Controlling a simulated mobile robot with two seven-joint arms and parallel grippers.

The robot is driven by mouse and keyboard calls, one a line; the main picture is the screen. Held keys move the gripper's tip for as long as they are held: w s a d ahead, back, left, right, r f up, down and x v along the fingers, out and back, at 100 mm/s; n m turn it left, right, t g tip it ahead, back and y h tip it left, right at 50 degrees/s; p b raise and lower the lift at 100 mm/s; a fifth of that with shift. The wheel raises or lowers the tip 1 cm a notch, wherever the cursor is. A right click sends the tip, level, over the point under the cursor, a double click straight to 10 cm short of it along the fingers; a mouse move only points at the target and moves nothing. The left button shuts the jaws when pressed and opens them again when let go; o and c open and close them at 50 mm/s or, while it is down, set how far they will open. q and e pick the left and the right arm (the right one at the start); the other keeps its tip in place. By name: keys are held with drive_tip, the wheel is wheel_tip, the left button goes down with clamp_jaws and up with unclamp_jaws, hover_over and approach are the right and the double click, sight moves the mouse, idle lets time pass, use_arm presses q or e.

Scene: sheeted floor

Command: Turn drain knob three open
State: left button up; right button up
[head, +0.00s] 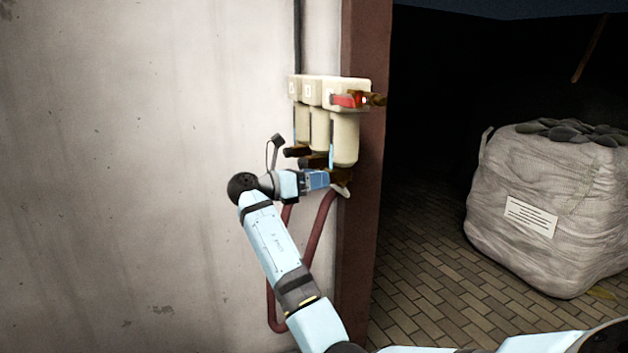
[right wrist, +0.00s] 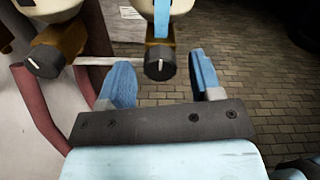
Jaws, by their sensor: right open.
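A filter unit with three cream housings (head: 345,135) hangs on the wall at the door post in the head view. Brown drain fittings with dark knobs sit under the housings. In the right wrist view a round dark knob (right wrist: 159,63) with a near-upright white mark lies ahead, in the gap between the fingers. It appears to belong to the rightmost housing. A second knob (right wrist: 45,62) with a slanted mark is further left. My right gripper (head: 327,180) is open, just below the rightmost housing; contact with the knob cannot be told. My left gripper is out of view.
A red lever (head: 347,100) is on the unit's top right. Dark red pipes (head: 318,235) run down the wall below. The brown door post (head: 362,240) stands close behind. A big white sack (head: 530,235) sits on the brick floor beyond; floor between is clear.

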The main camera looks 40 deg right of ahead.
drive_tip(key=shift+c, duration=0.2)
drive_tip(key=c, duration=0.9)
use_arm(q)
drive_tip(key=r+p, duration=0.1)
drive_tip(key=p, duration=0.2)
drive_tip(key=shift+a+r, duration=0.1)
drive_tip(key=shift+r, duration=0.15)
use_arm(e)
drive_tip(key=m, duration=1.7)
drive_tip(key=shift+s+m, duration=0.1)
drive_tip(key=shift+m, duration=0.3)
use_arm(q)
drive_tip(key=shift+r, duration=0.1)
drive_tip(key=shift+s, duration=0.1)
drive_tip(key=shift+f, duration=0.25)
use_arm(e)
drive_tip(key=o, duration=0.9)
